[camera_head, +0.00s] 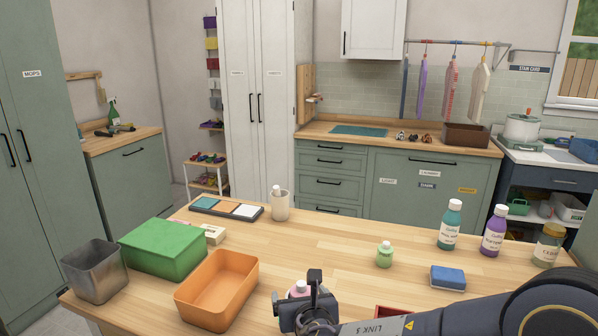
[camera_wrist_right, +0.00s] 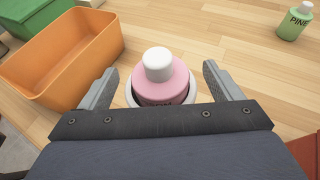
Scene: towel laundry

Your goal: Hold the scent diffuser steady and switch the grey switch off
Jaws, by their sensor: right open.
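A pink bottle with a white cap (camera_wrist_right: 160,85) sits in a pale round base on the wooden table. This looks like the scent diffuser, but I cannot be sure. It shows only in part in the head view (camera_head: 299,287), behind my right gripper (camera_head: 306,300). My right gripper is open, with one finger on each side of the pink bottle in the right wrist view (camera_wrist_right: 160,76). A gap shows between the fingers and the bottle. I cannot make out a grey switch; the near side of the base is hidden by my gripper. My left gripper is not in view.
An orange bin (camera_head: 218,290) stands left of my right gripper, with a green box (camera_head: 162,247) and a metal bin (camera_head: 95,272) beyond. A small green bottle (camera_head: 384,255), a blue sponge (camera_head: 448,278) and taller bottles stand right. The table's middle is clear.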

